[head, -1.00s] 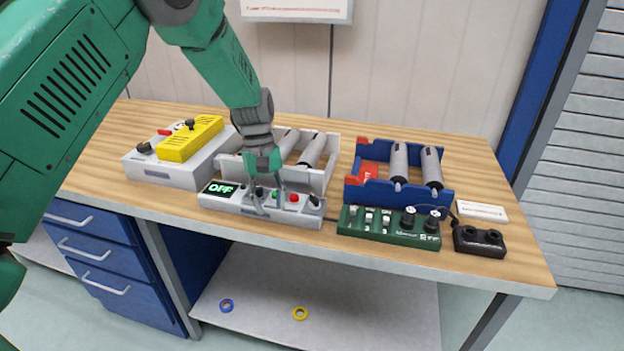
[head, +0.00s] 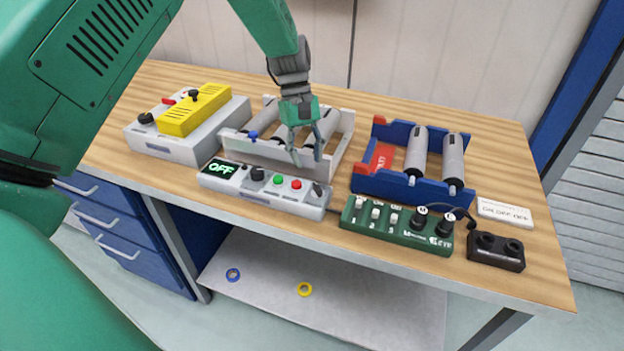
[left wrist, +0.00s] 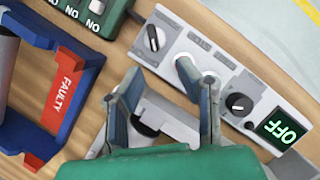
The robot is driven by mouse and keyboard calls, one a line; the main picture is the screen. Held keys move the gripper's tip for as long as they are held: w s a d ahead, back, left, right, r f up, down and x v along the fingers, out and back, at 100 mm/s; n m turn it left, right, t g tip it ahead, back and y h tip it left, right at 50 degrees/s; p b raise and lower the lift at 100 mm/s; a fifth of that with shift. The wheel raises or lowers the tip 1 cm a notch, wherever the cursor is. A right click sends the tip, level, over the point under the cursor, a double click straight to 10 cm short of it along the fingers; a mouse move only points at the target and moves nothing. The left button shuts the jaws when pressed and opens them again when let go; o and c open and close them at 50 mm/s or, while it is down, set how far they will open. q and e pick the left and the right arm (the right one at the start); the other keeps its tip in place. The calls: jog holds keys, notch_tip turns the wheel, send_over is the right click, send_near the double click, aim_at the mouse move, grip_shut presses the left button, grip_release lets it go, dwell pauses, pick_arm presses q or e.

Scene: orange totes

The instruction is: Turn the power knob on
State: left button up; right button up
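A white control box (head: 285,202) on the table has a display (head: 218,169) reading OFF in green. It carries a black knob near the display (head: 257,174), a green button (head: 278,181), a red button (head: 296,184) and another black knob at the right end (head: 318,189). The left wrist view shows the knob near the display (left wrist: 239,104) and the end knob (left wrist: 154,38); their labels are too small to read. My left gripper (head: 304,157) is open and empty, behind and above the box, apart from both knobs. My right gripper is out of view.
A grey roller stand (head: 285,156) sits just behind the box under my gripper. A blue stand (head: 407,187) with a red faulty label is to the right. A green switch box (head: 395,231), black socket block (head: 496,250) and yellow-topped unit (head: 170,150) are nearby.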

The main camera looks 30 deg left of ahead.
aim_at(316, 182)
pick_arm(q)
jog(key=d+f, duration=0.1)
jog(key=f, duration=0.1)
jog(key=s+d+f, duration=0.1)
jog(key=d, duration=0.1)
jog(key=shift+d+f, duration=0.2)
jog(key=shift+f, duration=0.15)
jog(key=shift+s+d+f, duration=0.15)
jog(key=shift+d+f, duration=0.15)
jog(key=shift+f, duration=0.2)
jog(key=shift+a+f, duration=0.35)
jog(key=shift+a, duration=0.5)
jog(key=shift+c, duration=0.8)
grip_shut()
jog(key=shift+d, duration=0.35)
jog(key=shift+d+r, duration=0.1)
jog(key=shift+d, duration=0.1)
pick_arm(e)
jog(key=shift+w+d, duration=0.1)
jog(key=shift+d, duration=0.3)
pick_arm(q)
jog(key=shift+a, duration=0.1)
